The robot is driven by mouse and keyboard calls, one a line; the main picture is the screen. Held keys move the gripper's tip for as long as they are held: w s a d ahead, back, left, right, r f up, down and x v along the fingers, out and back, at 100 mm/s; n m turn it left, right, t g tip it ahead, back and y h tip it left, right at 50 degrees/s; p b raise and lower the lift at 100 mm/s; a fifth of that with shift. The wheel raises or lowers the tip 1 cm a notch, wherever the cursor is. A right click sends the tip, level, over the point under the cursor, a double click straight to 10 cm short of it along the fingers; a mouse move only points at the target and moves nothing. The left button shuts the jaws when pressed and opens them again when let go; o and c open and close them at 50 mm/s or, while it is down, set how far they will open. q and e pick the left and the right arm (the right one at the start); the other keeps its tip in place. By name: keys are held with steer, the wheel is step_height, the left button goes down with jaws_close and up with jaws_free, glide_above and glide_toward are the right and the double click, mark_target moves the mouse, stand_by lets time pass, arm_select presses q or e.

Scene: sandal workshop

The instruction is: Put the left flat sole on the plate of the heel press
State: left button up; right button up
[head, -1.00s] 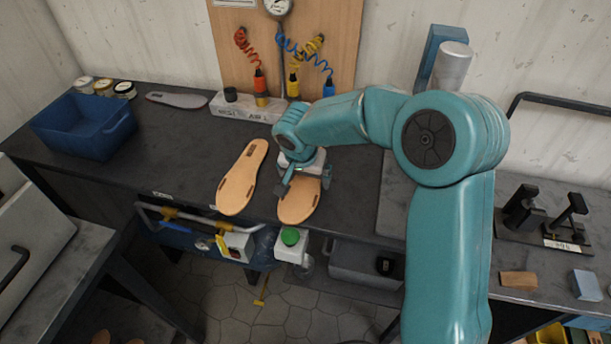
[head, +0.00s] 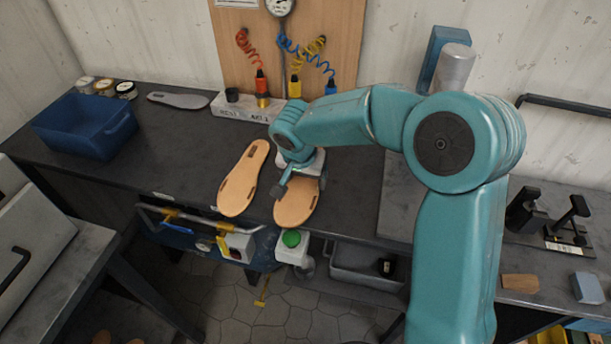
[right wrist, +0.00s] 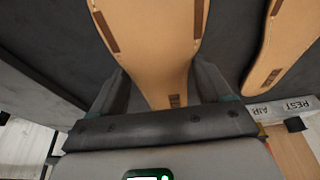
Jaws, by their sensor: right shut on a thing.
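Two tan flat soles with dark marks show side by side at the bench's front edge. My right gripper (head: 301,184) is shut on the sole on the right (head: 294,207), across its narrower far part. In the right wrist view this sole (right wrist: 152,35) runs between the two fingers. Whether it touches the bench or hangs just above it, I cannot tell. The other sole (head: 241,185) lies free to its left; it also shows in the right wrist view (right wrist: 286,45). I cannot make out the plate of the heel press. My left gripper is not in view.
A blue bin (head: 84,126), jars and a grey insole (head: 178,100) stand at the back left of the dark bench (head: 185,155). A labelled block (head: 240,110) is behind the soles. A green button (head: 291,239) sits below the front edge. Black tools (head: 567,222) stand at right.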

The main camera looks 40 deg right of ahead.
steer(key=shift+s+a+r, duration=0.1)
steer(key=shift+a+r, duration=0.05)
steer(key=shift+r, duration=0.05)
